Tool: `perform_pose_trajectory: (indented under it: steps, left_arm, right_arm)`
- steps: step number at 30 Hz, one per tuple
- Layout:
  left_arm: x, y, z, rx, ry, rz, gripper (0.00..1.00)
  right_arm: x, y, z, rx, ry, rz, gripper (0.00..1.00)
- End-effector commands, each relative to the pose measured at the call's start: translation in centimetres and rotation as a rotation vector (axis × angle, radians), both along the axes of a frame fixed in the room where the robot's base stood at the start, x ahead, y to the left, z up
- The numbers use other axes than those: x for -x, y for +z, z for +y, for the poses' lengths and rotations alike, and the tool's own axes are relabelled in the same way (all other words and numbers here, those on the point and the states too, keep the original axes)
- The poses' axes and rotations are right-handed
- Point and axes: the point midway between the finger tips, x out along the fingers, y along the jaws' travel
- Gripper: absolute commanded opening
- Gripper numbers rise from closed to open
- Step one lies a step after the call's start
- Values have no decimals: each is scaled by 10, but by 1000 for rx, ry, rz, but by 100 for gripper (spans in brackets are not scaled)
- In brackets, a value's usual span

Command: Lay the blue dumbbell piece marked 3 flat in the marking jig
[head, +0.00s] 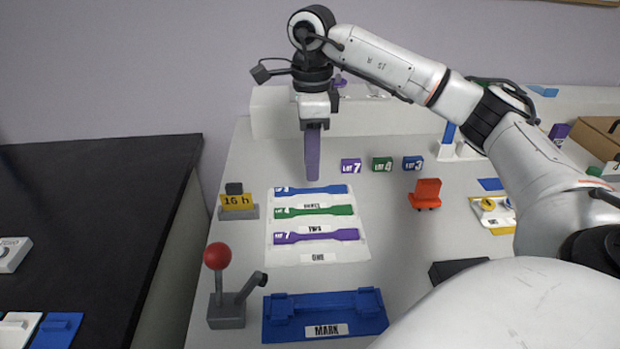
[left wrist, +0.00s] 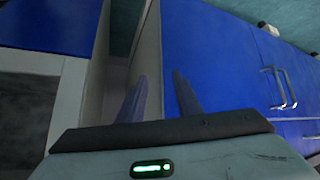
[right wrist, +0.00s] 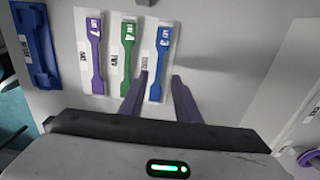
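The blue dumbbell piece marked 3 (head: 318,190) lies flat in the far row of a white tray (head: 340,254); it also shows in the right wrist view (right wrist: 159,62). Green (head: 316,211) and purple (head: 318,236) dumbbell pieces lie in the nearer rows. The blue marking jig (head: 285,334), labelled MARK, stands at the table's front, and its bed looks empty. My right gripper (head: 312,178) points down just beyond the tray's far edge, near the blue piece. Its fingers (right wrist: 158,92) are apart with nothing gripped. My left gripper (left wrist: 160,95) is open and empty, outside the head view.
A red-knobbed lever (head: 217,257) stands left of the jig. A "16 h" sign (head: 238,202) stands left of the tray. Purple, green and blue lot blocks (head: 382,163) stand behind. A red-orange item (head: 427,190) is on the right. A black counter (head: 90,220) lies left.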

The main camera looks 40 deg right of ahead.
Motion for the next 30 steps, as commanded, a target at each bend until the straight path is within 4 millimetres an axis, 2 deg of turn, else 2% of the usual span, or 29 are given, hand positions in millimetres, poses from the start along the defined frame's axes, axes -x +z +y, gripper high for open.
perform_pose_trajectory:
  steps: [6, 9, 17, 23, 30]
  left_arm:
    - [-2, 2, -1, 1, 0, -6, 31]
    - [-5, 4, -1, 2, 0, -12, 31]
    - [-11, 7, -1, 2, 0, -22, 31]
    - [-10, 6, -1, 2, 0, -22, 31]
    - [-7, 5, -1, 2, 0, -16, 31]
  right_arm:
    - [3, -34, 3, 0, 0, 4, 30]
    - [3, -44, 3, 0, 0, 4, 30]
    - [3, -46, 3, 0, 0, 1, 30]
    - [3, -46, 3, 0, 0, 1, 0]
    - [3, -46, 3, 0, 0, 1, 0]
